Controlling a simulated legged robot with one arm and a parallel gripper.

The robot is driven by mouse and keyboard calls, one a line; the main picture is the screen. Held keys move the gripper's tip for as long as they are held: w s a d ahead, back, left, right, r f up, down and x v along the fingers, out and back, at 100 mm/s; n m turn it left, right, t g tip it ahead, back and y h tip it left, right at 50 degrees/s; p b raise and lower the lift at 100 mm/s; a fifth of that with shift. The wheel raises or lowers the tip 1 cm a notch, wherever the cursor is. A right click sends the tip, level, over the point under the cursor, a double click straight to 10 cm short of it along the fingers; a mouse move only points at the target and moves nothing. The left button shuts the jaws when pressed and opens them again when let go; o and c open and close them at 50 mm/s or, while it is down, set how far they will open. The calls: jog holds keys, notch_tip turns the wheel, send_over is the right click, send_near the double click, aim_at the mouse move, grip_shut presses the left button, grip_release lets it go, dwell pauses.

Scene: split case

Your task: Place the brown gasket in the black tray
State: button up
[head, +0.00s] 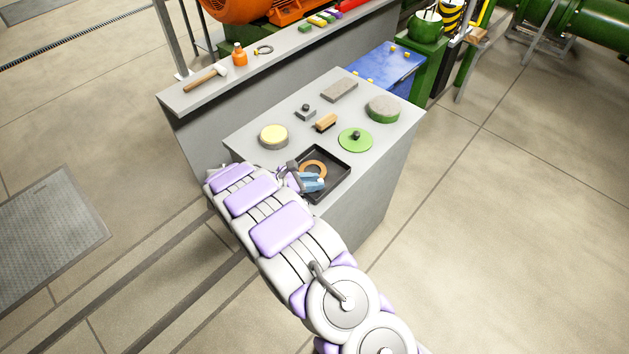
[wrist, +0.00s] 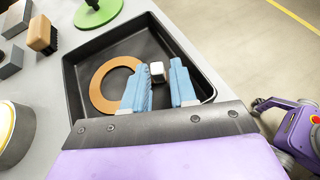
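The brown gasket (wrist: 96,88) is a flat ring inside the black tray (wrist: 83,62), at its left side in the wrist view. It seems to lie on the tray floor. Its right edge is partly hidden behind the left blue finger. In the head view the gasket (head: 313,162) also shows within the black tray (head: 341,171), at the near corner of the table. My gripper (wrist: 160,88) has blue fingers set apart, with dark tray floor visible between them. In the head view my gripper (head: 311,183) is over the tray, just beside the gasket.
A small silvery block (wrist: 157,72) shows between the fingertips. The grey table (head: 250,140) also holds a green disc with a knob (head: 354,142), a brush (head: 325,122), a yellow-topped round pad (head: 273,135) and a green-sided round pad (head: 384,107). A grey ledge stands behind.

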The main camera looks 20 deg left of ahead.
jog(key=p+v, duration=0.2)
jog(key=v, duration=0.8)
jog(key=shift+s+a, duration=0.25)
jog(key=shift+a, duration=0.05)
jog(key=shift+r, duration=0.1)
